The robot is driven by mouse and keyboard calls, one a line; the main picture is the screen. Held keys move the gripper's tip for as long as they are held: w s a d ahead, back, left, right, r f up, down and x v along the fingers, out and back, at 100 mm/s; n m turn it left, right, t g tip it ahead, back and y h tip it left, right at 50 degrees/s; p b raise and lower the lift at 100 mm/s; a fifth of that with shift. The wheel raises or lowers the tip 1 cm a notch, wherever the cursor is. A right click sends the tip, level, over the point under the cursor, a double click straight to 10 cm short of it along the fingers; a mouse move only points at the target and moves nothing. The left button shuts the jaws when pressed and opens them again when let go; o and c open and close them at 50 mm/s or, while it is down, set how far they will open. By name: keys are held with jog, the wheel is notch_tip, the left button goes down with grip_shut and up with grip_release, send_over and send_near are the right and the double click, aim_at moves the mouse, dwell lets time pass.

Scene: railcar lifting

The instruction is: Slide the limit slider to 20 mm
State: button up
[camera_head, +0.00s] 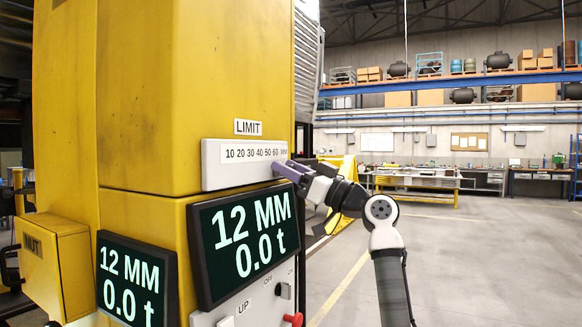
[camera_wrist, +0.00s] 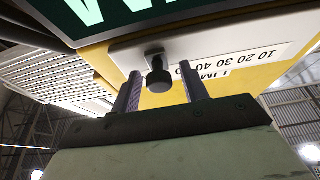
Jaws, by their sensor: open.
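The limit slider's white plate (camera_head: 225,179) is on the yellow column under the LIMIT label (camera_head: 248,127). Its scale runs from 10 on the left to 60 and MM on the right. My gripper (camera_head: 283,169) is at the right end of this plate, by the 60 and MM marks. In the wrist view, the black slider knob (camera_wrist: 159,82) shows between the two open fingers of my gripper (camera_wrist: 160,72), with a gap on both sides. The knob is hidden behind my gripper in the head view.
A display (camera_head: 246,237) reading 12 MM and 0.0 t sits just below the plate. A second display (camera_head: 135,283) is at the left. Below are a red knob (camera_head: 293,319) and a switch. The floor at the right is open.

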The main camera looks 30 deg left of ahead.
aim_at(241, 165)
jog(key=shift+c, duration=0.2)
grip_shut()
jog(key=shift+s+f+b, duration=0.15)
jog(key=shift+s+b, duration=0.15)
jog(key=s+b, duration=0.1)
jog(key=s, duration=0.3)
jog(key=s+b, duration=0.2)
jog(key=s, duration=0.1)
jog(key=s+b, duration=0.1)
jog(key=s, duration=0.3)
jog(key=shift+s+d, duration=0.35)
jog(key=shift+d, duration=0.05)
jog(key=shift+w, duration=0.1)
jog(key=shift+o, duration=0.2)
grip_release()
